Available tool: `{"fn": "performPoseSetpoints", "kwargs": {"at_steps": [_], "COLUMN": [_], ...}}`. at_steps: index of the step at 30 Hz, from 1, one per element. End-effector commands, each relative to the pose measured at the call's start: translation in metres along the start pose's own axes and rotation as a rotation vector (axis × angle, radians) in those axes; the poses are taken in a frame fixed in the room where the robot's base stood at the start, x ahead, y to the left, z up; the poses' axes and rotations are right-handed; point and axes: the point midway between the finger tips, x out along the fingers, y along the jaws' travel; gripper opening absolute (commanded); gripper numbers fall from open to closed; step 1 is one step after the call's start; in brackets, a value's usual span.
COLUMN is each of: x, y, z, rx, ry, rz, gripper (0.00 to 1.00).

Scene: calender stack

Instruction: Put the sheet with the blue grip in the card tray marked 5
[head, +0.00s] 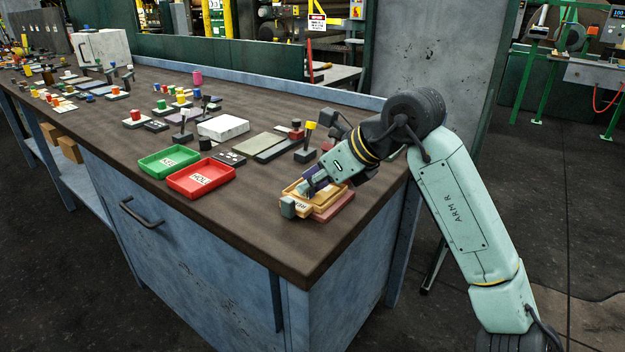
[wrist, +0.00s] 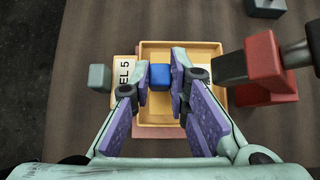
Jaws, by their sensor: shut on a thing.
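The blue grip (wrist: 160,76) is a small block between my fingertips in the wrist view. My gripper (wrist: 162,80) is shut on it, over the tan card tray (wrist: 185,44). The tray has a white label ending in "EL 5" (wrist: 123,72) on its left side. Any sheet under the grip cannot be told apart from the tray floor, nor can I tell if it touches. In the head view my gripper (head: 309,186) is low over the tray (head: 322,208) at the table's near right corner; the grip is hidden there.
A grey-green block (wrist: 99,77) stands just left of the tray. A red block (wrist: 264,55) with a dark handle is close on the right. A reddish piece (wrist: 160,133) shows under the tray. Red (head: 222,184) and green (head: 150,165) trays lie further left.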

Motion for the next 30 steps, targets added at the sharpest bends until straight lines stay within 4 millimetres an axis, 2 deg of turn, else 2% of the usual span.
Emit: {"fn": "performPoseSetpoints", "kwargs": {"at_steps": [5,6,9,20,23,30], "x": [0.004,0.002,0.002,-0.002,-0.012,-0.064], "y": [0.000,0.000,0.000,0.000,-0.001,-0.001], "z": [-0.004,-0.002,-0.002,0.002,-0.001,-0.001], "rx": [0.000,0.000,0.001,0.000,0.000,0.002], "ry": [0.000,0.000,0.000,0.000,0.001,0.000], "rz": [0.000,0.000,0.000,0.000,-0.004,-0.005], "gripper": [0.00,0.19,0.24,0.24,0.24,0.24]}}
